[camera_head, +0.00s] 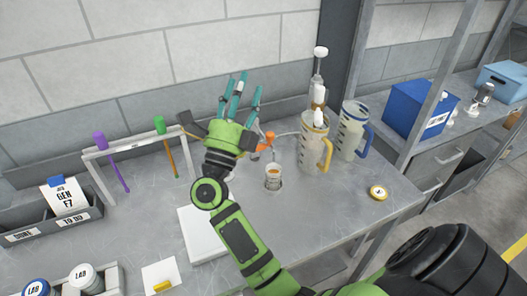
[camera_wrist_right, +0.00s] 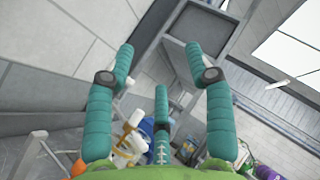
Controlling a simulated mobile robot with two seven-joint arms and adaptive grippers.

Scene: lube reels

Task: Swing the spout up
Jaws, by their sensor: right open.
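A grey jug with a yellow handle (camera_head: 313,148) and a white pump top stands upright at the back of the bench. A thin grey spout (camera_head: 285,134) curves from its left side, with an orange part (camera_head: 267,138) near its end. A small cup (camera_head: 273,178) stands below the spout. My right gripper (camera_head: 238,92) is open and empty, its teal fingers pointing up, left of and above the spout and apart from it. Its fingers also show spread in the right wrist view (camera_wrist_right: 160,60), with the white pump top (camera_wrist_right: 128,140) below them. My left gripper is not in view.
A grey jug with a blue handle (camera_head: 352,130) stands right of the first jug. A rack (camera_head: 130,143) with purple and green tools stands at the left. The bench between cup and lid is clear.

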